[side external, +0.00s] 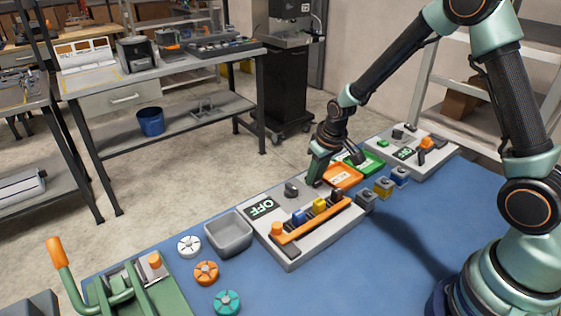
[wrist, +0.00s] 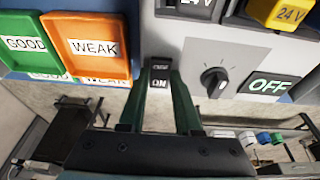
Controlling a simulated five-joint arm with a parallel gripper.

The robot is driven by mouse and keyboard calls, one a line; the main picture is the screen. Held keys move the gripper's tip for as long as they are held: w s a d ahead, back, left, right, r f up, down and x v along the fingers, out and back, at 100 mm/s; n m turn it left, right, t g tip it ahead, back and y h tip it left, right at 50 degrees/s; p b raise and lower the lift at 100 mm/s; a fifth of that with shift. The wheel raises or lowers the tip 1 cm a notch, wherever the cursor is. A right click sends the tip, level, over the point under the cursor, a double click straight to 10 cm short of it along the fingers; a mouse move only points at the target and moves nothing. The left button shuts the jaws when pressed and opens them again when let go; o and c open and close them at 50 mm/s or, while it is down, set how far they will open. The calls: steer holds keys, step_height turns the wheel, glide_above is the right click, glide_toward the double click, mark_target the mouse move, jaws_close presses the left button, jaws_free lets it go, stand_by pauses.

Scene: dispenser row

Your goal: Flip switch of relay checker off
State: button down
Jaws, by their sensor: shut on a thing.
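The relay checker (side external: 290,255) is a light grey box with a dark knob (wrist: 214,81), a dark panel reading OFF (wrist: 268,85) and seated relay blocks. Its small dark switch (wrist: 159,82), marked ON on its lower visible part, sits at the panel's edge near the trays in the wrist view. My gripper (wrist: 162,72) has its green fingers on both sides of this switch and is shut on it. In the side view my gripper (side external: 314,178) reaches down at the checker's far corner, and the switch is hidden there.
Orange WEAK tray (side external: 344,176) and green GOOD tray (side external: 372,161) lie close beside my gripper. A second grey device (side external: 432,154) stands behind. Several loose relays (side external: 383,187) sit right of the checker. A grey bin (side external: 228,236) and coloured wheels (side external: 206,273) are at left.

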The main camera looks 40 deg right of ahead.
stand_by(0.3)
steer(key=c, duration=0.6)
jaws_free()
steer(key=v, duration=1.2)
steer(key=shift+s+r, duration=0.1)
steer(key=shift+s, duration=0.05)
steer(key=s+a+r+t, duration=0.2)
steer(key=s+r, duration=0.7)
steer(key=s, duration=0.4)
